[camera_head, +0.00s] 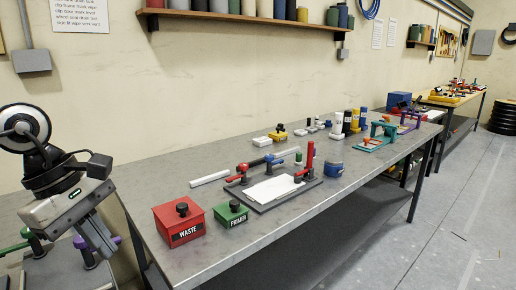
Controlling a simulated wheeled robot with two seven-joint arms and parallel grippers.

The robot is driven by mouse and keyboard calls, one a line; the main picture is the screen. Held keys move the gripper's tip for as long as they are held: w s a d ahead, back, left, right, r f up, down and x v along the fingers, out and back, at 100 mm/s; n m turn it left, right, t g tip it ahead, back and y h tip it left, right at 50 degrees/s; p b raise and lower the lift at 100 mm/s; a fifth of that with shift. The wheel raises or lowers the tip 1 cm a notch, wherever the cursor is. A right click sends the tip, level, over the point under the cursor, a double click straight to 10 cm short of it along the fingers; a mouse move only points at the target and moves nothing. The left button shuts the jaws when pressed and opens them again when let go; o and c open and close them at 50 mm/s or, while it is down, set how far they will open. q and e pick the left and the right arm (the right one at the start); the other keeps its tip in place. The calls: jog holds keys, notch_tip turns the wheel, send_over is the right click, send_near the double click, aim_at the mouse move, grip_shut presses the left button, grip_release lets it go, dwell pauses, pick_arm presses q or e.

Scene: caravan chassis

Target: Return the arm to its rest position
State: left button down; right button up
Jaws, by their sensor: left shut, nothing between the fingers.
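My left arm comes in at the left edge of the view, and its gripper (98,240) points down and to the right. The gripper is shut and empty. It hangs to the left of the grey workbench (225,255), over a lower surface that holds purple-topped and green-topped items, and is apart from the red WASTE box. My right gripper is not in view.
A red WASTE box (166,226) and a green PRIMER box (222,221) stand at the bench's near end. Behind them is a dark fixture plate (261,208) with red clamps and a white sheet. The grey floor (440,235) at right is mostly clear.

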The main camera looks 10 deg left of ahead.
pick_arm(q)
jog(key=w+d+f+n+t+h+b, duration=0.1)
jog(key=d+f+n+t+h+b, duration=0.15)
jog(key=d+f+n+h, duration=0.6)
notch_tip(320, 180, down, 16)
jog(key=n+t+y+b, duration=0.1)
jog(key=n+t+y, duration=0.35)
jog(key=n, duration=1.15)
jog(key=f+n+t+y+b, duration=0.15)
jog(key=n+t, duration=0.55)
jog(key=n, duration=0.8)
jog(key=s+d+f+n+g+y+b, duration=0.2)
jog(key=s+d+f+n+g, duration=0.2)
jog(key=s+d+f+n, duration=0.3)
notch_tip(320, 180, down, 5)
jog(key=d+n, duration=0.1)
jog(key=n, duration=0.6)
jog(key=shift+s+d+r+g, duration=0.2)
jog(key=shift+g, duration=0.1)
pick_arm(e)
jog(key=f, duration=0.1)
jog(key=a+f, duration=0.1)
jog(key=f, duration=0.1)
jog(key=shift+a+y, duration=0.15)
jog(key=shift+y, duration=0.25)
